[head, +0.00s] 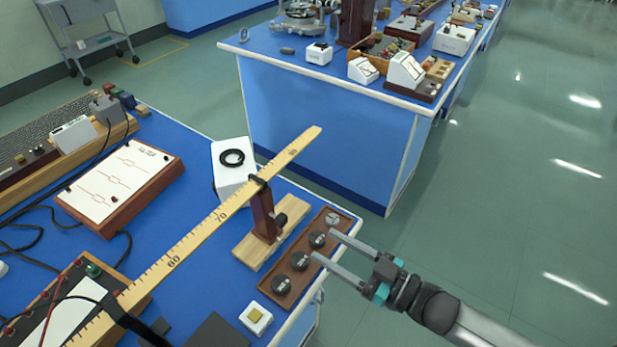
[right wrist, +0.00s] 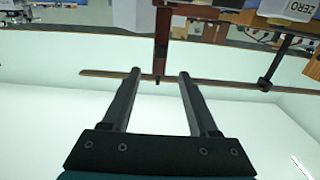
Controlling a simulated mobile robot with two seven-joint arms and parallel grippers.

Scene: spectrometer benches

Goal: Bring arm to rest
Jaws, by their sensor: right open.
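My right gripper (head: 323,244) is open and empty. Its arm comes in from the lower right of the head view. Its fingertips show over the right edge of the narrow brown tray (head: 345,222), which holds several dark round weights (head: 299,261); I cannot tell whether they touch it. In the right wrist view the two fingers (right wrist: 160,73) stand apart with nothing between them. My left gripper does not show.
A long yellow ruler (head: 203,233) rests across a brown post (head: 265,212) on a wooden base, left of my gripper. A white box (head: 234,176) with a black ring stands behind. A second blue bench (head: 310,130) stands farther back. Open green floor (head: 500,240) lies right.

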